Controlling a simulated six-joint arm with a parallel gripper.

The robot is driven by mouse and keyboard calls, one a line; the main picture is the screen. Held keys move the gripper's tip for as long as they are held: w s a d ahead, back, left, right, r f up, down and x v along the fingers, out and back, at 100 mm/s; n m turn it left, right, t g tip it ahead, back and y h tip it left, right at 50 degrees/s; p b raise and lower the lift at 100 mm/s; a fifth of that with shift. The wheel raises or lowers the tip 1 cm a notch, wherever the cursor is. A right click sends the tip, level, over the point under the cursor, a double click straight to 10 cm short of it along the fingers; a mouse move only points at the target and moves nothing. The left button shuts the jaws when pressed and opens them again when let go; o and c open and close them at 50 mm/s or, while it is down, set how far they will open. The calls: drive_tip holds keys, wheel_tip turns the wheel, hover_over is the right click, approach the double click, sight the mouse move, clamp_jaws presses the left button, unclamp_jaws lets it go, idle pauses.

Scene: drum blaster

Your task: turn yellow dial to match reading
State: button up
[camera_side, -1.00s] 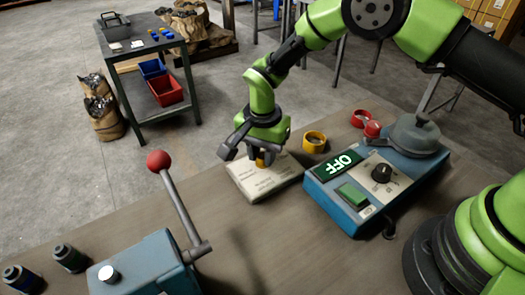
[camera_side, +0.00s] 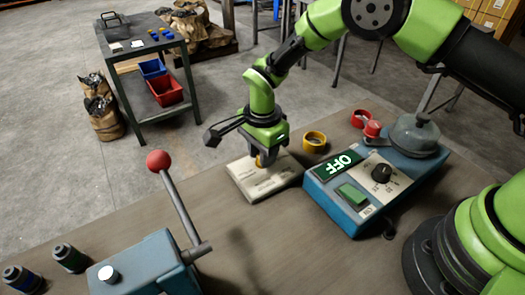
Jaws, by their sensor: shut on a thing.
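My gripper (camera_side: 261,160) points down over a flat, pale box with small print (camera_side: 265,182). It is shut on a small yellow dial (camera_side: 259,162) at the box's far edge. The gripper hides most of the dial, so its pointer and setting cannot be read. The print on the box is too small to read. A blue control box (camera_side: 345,213) stands to the right with a green display reading OFF (camera_side: 338,165), a black knob (camera_side: 381,173) and a green button (camera_side: 352,194).
A yellow ring (camera_side: 314,142) and red rings (camera_side: 366,122) lie behind the blue box. A grey domed part (camera_side: 415,132) sits on its far right end. A lever with a red ball (camera_side: 159,161) rises at left front. Dark cylinders (camera_side: 70,257) stand at the left edge.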

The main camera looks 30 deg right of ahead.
drive_tip(key=o, duration=0.9)
drive_tip(key=shift+o, duration=0.2)
drive_tip(key=shift+r, duration=0.1)
wheel_tip(320, 180, up, 10)
